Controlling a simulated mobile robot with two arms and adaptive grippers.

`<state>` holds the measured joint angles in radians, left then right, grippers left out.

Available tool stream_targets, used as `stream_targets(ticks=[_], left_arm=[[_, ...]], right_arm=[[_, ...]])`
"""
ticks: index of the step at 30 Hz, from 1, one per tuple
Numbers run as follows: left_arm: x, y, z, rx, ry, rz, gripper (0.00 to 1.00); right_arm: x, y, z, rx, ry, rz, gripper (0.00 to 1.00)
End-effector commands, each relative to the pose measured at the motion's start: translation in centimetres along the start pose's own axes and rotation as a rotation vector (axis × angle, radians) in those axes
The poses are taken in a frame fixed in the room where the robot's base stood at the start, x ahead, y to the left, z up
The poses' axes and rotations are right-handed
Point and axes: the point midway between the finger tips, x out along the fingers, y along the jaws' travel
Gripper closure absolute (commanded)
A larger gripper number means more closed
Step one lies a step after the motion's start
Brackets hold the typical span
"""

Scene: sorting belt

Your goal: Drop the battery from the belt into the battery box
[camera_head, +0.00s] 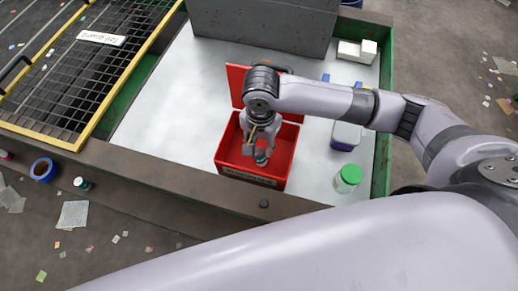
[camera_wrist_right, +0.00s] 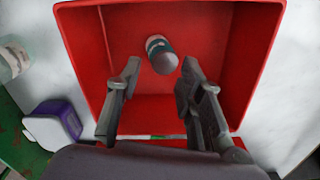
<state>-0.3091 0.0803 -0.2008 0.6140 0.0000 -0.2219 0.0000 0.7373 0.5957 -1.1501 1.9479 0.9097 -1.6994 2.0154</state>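The red battery box (camera_head: 225,157) stands open on the light work surface, its lid raised at the back and a label on its front. It also fills much of the right wrist view (camera_wrist_right: 85,60). My right gripper (camera_head: 258,150) points down into the box. In the wrist view its fingers (camera_wrist_right: 158,82) are apart. The battery (camera_wrist_right: 162,56), a small dark cylinder with a pale band and grey end, shows beyond the fingertips, touching neither. It is within the box's outline; whether it rests on the floor is unclear. In the head view it is a small piece (camera_head: 261,157) under the gripper. My left gripper is out of view.
A jar with a green lid (camera_head: 348,178) and a purple-and-white container (camera_head: 345,135) stand right of the box. A grey block (camera_head: 265,28) is behind, white boxes (camera_head: 357,50) at back right. A yellow-edged grid (camera_head: 90,65) is at left. The surface left of the box is clear.

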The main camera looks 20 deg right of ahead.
Motion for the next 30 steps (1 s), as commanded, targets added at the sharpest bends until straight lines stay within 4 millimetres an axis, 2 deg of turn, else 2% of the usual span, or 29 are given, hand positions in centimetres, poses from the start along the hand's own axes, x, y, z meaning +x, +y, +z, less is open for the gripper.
stream_targets(ticks=[6,12,17,20,30], left_arm=[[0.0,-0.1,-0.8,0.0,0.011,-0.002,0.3],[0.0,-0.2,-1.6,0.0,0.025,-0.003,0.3],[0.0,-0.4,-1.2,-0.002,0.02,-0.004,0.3],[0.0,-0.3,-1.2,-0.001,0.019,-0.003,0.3],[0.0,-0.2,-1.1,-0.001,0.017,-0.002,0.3]], right_arm=[[0.0,0.0,0.0,0.0,0.0,-0.001,0.5],[0.0,0.0,0.0,0.0,0.0,-0.001,0.5],[-0.5,-0.1,0.0,0.0,-0.001,-0.002,0.5],[-1.8,-0.1,0.0,-0.002,-0.001,-0.004,0.5],[-8.9,-0.2,0.0,-0.002,0.001,-0.005,0.5]])
